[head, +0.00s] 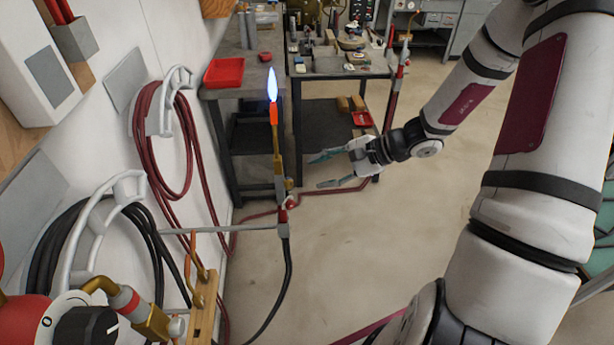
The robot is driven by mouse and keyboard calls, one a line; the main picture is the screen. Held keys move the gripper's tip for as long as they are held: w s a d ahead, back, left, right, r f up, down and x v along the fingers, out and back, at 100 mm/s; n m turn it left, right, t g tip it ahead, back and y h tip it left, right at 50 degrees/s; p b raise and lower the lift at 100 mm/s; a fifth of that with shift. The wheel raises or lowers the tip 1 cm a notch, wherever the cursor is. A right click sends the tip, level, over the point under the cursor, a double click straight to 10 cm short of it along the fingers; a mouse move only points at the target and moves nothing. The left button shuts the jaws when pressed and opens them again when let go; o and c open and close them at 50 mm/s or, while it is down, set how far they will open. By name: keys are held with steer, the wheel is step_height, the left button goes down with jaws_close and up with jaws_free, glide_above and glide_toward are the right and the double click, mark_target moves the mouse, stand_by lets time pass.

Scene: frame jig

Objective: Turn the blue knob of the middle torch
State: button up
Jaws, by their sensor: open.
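A lit torch (277,150) stands upright left of centre, with a brass tube, a red-orange tip and a blue flame (272,85) on top. Its lower valve body (282,190) has small fittings, and a black hose runs down from it. I cannot make out a blue knob on it for certain. Another torch-like upright (395,85) stands farther back on the right. My gripper (317,171) is open and empty, to the right of the lit torch's lower part, its fingers pointing left towards it. It appears apart from the torch.
A grey bar (220,230) runs from the left to the torch's base. Coiled red (190,150) and black (70,235) hoses hang on the left wall. A workbench (240,92) with a red tray (224,72) stands behind. Open floor (340,270) lies below my gripper.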

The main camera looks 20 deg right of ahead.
steer(key=shift+v, duration=1.6)
steer(key=s+a+r+n+g+h, duration=0.4)
steer(key=s+a+r+n, duration=0.5)
steer(key=r, duration=0.3)
steer(key=s+r+n+t+h, duration=0.3)
steer(key=s+r+n+h, duration=0.2)
steer(key=s+r, duration=0.5)
steer(key=shift+s+r+n, duration=0.4)
steer(key=shift+s+n, duration=0.4)
steer(key=shift+s, duration=0.15)
steer(key=shift+w+d, duration=0.1)
